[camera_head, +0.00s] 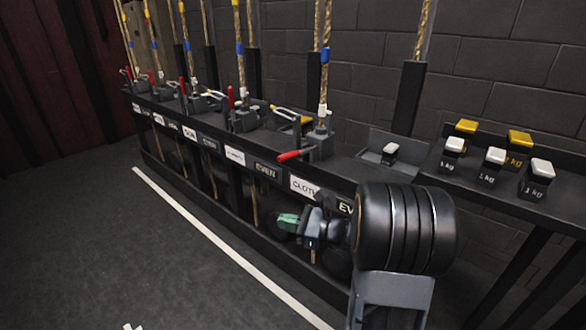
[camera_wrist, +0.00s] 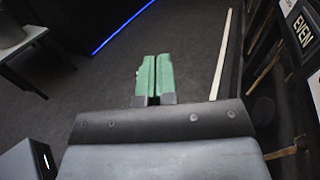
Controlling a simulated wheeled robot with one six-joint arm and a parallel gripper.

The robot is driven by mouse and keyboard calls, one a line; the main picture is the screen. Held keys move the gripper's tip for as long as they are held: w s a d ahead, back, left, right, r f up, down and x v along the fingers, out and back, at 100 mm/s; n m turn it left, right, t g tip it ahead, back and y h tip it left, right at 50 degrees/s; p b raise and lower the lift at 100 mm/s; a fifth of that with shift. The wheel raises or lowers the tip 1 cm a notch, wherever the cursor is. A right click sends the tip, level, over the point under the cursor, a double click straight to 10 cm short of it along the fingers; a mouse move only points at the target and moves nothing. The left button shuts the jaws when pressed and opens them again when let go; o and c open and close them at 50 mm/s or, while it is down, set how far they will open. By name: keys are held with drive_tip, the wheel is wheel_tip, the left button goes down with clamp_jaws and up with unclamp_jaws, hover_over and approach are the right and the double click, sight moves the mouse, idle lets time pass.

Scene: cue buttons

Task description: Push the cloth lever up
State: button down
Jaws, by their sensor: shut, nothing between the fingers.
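The white CLOTH label (camera_head: 304,187) is on the front of the black rail. Just above it a red-handled lever (camera_head: 290,156) sticks out low toward the front left from its grey rope-lock block (camera_head: 319,145). My gripper (camera_head: 288,222) has green fingertips and hangs in front of the rail, below the label and apart from the lever. In the wrist view the green fingers (camera_wrist: 154,77) are together with nothing between them, over dark floor. The lever does not show in the wrist view.
Several other levers along the rail (camera_head: 150,100) have upright red handles, such as this one (camera_head: 231,97). Ropes rise behind them. A shelf with several 1 kg weights (camera_head: 493,161) is at the right.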

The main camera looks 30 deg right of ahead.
sight(296, 154)
drive_tip(key=w+d+m+t+h, duration=0.2)
drive_tip(key=d+m+t+h, duration=0.3)
drive_tip(key=d+m+t, duration=0.3)
drive_tip(key=d, duration=0.4)
drive_tip(key=shift+r+m+h, duration=0.3)
drive_tip(key=shift+r+m, duration=0.1)
drive_tip(key=r+b+x, duration=0.2)
drive_tip(key=b+x, duration=0.2)
drive_tip(key=x, duration=0.8)
drive_tip(key=shift+d+r, duration=0.25)
drive_tip(key=shift+r, duration=0.2)
